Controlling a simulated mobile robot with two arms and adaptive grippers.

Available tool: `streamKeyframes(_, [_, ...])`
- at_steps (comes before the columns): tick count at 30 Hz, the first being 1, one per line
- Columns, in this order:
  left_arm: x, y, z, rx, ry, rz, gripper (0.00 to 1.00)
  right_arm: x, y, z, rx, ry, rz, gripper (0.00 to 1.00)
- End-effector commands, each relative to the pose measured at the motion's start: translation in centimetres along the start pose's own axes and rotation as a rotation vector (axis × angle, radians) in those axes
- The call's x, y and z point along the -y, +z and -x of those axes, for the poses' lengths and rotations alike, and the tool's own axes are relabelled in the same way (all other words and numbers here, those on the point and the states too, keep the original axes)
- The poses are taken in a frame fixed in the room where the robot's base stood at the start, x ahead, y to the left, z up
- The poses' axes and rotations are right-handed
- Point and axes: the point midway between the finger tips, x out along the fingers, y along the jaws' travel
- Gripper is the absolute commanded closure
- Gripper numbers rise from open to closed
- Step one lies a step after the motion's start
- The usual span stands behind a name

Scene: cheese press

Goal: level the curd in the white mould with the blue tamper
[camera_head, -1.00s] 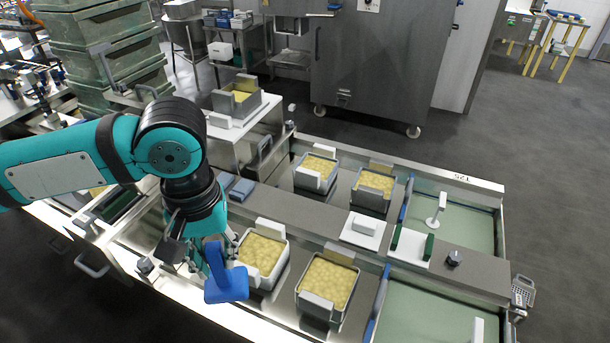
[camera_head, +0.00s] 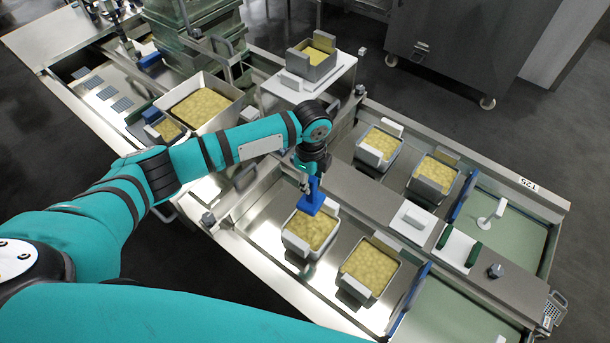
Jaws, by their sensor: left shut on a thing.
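The white mould (camera_head: 296,246) stands on the steel bench, full of pale yellow curd (camera_head: 310,231). Its raised back plate shows at its far right corner. The blue tamper (camera_head: 311,201) is upright with its flat foot down, over the far edge of the white mould. I cannot tell whether the foot touches the curd. My left gripper (camera_head: 308,181) is shut on the tamper's handle; its fingers are small and partly hidden by the wrist. My right gripper is not in view.
A similar curd-filled mould (camera_head: 347,285) stands close on the right. Two more moulds (camera_head: 378,148) (camera_head: 433,180) stand behind a steel rail. A large curd tray (camera_head: 238,100) is at the left. Green wells (camera_head: 450,305) lie at the right.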

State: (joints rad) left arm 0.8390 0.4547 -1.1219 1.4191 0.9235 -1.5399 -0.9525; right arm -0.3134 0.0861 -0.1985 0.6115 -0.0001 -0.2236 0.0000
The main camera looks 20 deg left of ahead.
Motion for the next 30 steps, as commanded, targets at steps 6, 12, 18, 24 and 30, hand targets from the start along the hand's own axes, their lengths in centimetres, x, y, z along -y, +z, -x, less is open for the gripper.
streamKeyframes(6, [-0.7, 1.1, -1.5, -0.001, -0.002, -0.108, 1.00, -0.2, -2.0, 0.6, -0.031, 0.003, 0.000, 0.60])
streamKeyframes(12, [-0.7, 1.1, -2.5, -0.001, -0.003, -0.112, 1.00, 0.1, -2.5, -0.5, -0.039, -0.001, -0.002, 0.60])
streamKeyframes(18, [-0.7, 1.1, -4.0, -0.001, -0.003, -0.111, 1.00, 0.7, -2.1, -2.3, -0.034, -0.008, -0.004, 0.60])
streamKeyframes(24, [-0.7, 1.1, -5.8, -0.001, -0.003, -0.111, 1.00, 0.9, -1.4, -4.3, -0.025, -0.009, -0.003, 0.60])
streamKeyframes(30, [-0.7, 1.0, -7.6, -0.002, -0.003, -0.111, 1.00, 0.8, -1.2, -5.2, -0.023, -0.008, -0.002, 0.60])
